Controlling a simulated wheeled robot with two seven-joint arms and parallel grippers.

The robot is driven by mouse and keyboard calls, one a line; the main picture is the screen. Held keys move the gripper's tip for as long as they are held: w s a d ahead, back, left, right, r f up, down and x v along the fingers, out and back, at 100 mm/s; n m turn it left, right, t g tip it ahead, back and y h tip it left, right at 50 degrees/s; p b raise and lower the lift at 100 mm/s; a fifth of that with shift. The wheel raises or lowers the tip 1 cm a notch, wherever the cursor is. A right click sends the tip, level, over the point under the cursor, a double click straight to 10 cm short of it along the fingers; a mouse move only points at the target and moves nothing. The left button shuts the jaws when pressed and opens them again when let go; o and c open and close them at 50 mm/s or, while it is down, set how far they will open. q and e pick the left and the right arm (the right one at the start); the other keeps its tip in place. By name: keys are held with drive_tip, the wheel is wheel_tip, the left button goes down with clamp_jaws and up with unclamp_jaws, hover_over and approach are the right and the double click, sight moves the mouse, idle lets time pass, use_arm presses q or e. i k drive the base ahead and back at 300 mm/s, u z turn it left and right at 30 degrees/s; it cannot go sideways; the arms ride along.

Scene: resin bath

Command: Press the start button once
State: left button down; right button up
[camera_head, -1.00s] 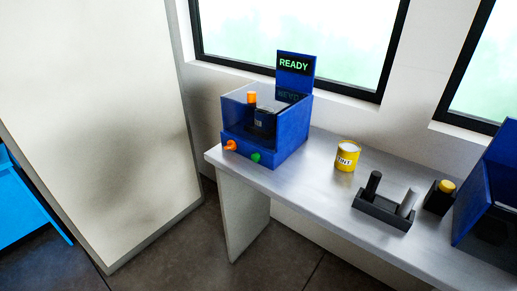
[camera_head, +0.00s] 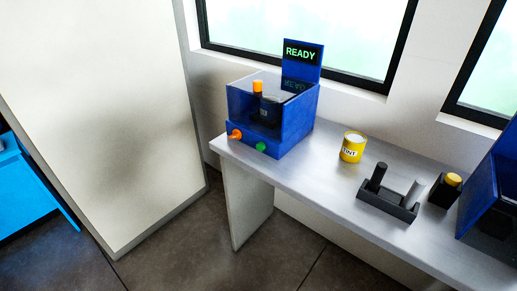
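The blue resin bath machine (camera_head: 295,128) stands at the left end of the grey bench. Its front panel carries an orange knob (camera_head: 236,134) on the left and a green button (camera_head: 261,146) on the right; I cannot read a label on either. A display (camera_head: 302,53) on its raised back panel reads "READY" in green. Through the clear cover I see a dark container (camera_head: 270,110) and an orange-topped post (camera_head: 258,87). Neither of my grippers shows in the head view.
On the bench (camera_head: 300,187) to the right stand a yellow tin (camera_head: 352,147), a black holder (camera_head: 386,205) with upright pieces, a black box with a yellow button (camera_head: 453,180) and another blue machine (camera_head: 490,200). A pale partition (camera_head: 95,120) stands left. The floor in front is clear.

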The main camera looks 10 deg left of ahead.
sight(261, 146)
drive_tip(key=k, duration=1.35)
drive_tip(key=z, duration=0.65)
drive_tip(key=i, duration=1.55)
drive_tip(key=u, duration=0.35)
